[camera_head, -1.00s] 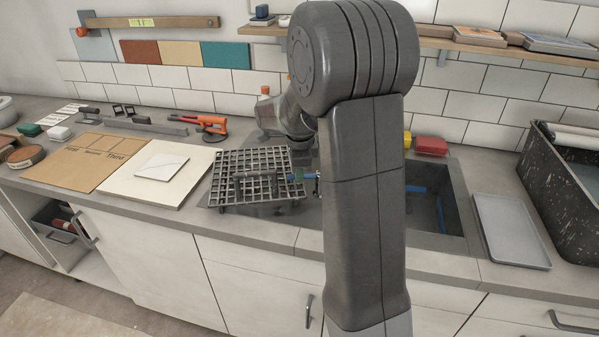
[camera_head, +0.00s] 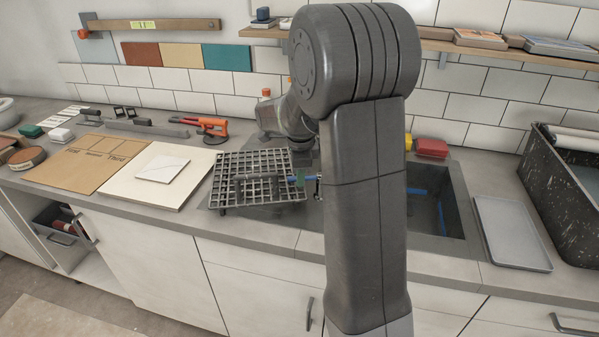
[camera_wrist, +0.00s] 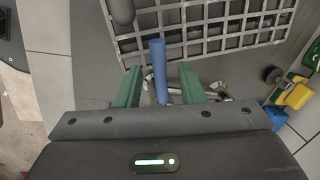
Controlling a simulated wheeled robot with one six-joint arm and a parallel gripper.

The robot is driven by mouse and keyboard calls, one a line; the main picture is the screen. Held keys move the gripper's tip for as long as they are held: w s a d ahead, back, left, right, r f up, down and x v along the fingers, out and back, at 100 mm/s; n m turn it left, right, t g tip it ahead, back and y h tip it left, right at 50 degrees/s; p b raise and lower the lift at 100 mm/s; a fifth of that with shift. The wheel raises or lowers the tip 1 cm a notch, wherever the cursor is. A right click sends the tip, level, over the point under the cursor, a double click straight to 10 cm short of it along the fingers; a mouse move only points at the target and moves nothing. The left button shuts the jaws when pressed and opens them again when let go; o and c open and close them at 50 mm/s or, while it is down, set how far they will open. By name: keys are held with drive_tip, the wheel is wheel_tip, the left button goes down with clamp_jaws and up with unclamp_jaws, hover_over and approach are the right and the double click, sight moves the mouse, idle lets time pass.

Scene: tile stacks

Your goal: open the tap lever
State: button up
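A blue bar (camera_wrist: 158,68), which looks like the tap lever, stands between the two green fingers of my gripper (camera_wrist: 161,85) in the wrist view. The fingers are apart, with a gap visible on each side of the bar, so I see no grip on it. Metal tap parts (camera_wrist: 205,91) show just beyond the fingers. My arm hides most of the tap there.
A dark grid rack (camera_head: 258,183) lies close to the left of my gripper. The sink (camera_head: 452,205) is to the right, partly behind my arm. A grey tray (camera_head: 510,232) and a speckled bin (camera_head: 565,185) stand farther right.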

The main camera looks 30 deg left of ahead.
wheel_tip(320, 180, up, 13)
drive_tip(key=s+d, duration=0.1)
drive_tip(key=s, duration=0.1)
drive_tip(key=shift+s+d+r, duration=0.15)
drive_tip(key=shift+d, duration=0.05)
drive_tip(key=f, duration=0.4)
drive_tip(key=w+a+f, duration=0.1)
drive_tip(key=f, duration=0.4)
drive_tip(key=w+f, duration=0.1)
drive_tip(key=f, duration=0.3)
drive_tip(key=shift+w+a+f, duration=0.15)
drive_tip(key=shift+a+f, duration=0.1)
drive_tip(key=shift+f, duration=0.1)
drive_tip(key=shift+r, duration=0.1)
